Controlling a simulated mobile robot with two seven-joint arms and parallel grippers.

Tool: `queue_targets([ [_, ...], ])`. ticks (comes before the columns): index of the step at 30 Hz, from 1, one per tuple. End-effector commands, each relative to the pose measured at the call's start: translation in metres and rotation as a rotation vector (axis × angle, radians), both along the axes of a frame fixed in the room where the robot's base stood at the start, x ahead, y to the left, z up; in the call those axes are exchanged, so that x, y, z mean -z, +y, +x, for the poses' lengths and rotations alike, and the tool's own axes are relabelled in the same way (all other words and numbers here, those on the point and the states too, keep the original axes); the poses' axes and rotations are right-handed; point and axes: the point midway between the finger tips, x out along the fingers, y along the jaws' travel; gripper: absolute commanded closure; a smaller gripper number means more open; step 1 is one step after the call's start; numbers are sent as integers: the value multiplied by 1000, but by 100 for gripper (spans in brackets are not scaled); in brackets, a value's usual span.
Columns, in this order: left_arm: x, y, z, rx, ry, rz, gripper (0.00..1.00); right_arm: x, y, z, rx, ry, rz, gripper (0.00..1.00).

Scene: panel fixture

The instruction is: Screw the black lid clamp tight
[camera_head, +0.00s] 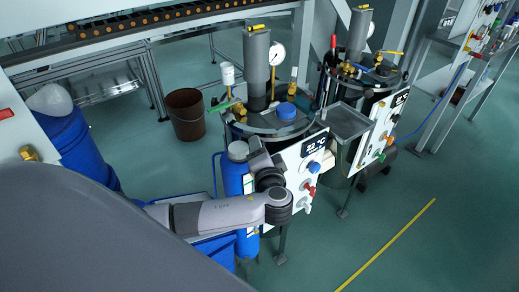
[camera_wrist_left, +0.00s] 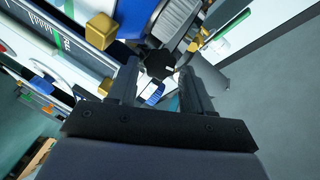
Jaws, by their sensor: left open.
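In the left wrist view, a black knob (camera_wrist_left: 159,63) that looks like the lid clamp sits just beyond and between my fingertips. My left gripper (camera_wrist_left: 160,75) is open, with one dark finger on each side. I cannot tell whether the fingers touch the knob. In the head view, my left arm reaches from the left to the near vessel's lid (camera_head: 262,127). My wrist hides the clamp area there, and the fingers cannot be made out. My right gripper is in neither view.
The lid carries a blue cap (camera_head: 286,111), a tall grey cylinder (camera_head: 257,65) and a gauge (camera_head: 277,53). A white panel (camera_head: 305,165) with valves faces front. A grey tray (camera_head: 345,121) and a second vessel stand right. A brown bucket (camera_head: 186,114) stands behind left.

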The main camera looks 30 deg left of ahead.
Motion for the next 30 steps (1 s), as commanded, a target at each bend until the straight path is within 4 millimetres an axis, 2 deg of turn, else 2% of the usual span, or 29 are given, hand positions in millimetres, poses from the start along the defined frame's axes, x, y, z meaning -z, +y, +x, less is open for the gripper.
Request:
queue_targets([
  [6,-4,-25,-27,2,1,-6,50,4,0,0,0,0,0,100],
  [12,-9,-39,-43,0,1,-2,50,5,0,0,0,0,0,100],
  [23,-10,-42,-45,0,2,-2,50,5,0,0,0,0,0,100],
  [26,-1,-44,-47,19,30,-23,50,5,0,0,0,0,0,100],
  [29,26,-53,-55,76,112,-93,50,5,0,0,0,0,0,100],
  [30,42,-58,-60,109,157,-139,50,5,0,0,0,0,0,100],
])
